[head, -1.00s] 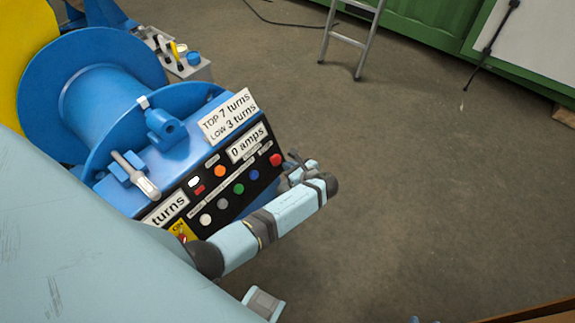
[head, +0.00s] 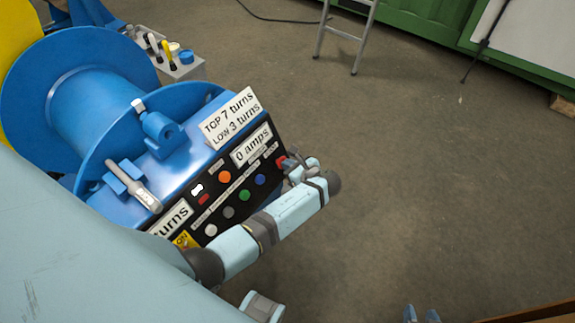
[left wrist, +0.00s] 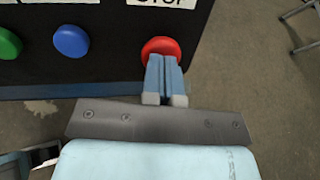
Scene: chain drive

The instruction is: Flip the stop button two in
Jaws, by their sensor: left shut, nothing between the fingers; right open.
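The red stop button (head: 281,161) is at the right end of the black control panel (head: 222,207). In the left wrist view, the red button (left wrist: 161,45) sits below a white label cut off at the top edge. My left gripper (head: 289,164) is shut and empty, with its tips at the button. In the left wrist view, the left fingertips (left wrist: 164,60) overlap the button's lower part; I cannot tell whether they touch it. My right gripper (head: 421,314) is open and empty at the bottom edge of the head view, away from the panel.
A blue button (left wrist: 71,40) and a green button (left wrist: 7,44) lie left of the red one. Orange, white and grey buttons are also on the panel. A blue winch drum (head: 95,100) stands behind it. A ladder (head: 345,35) stands farther back. The floor to the right is clear.

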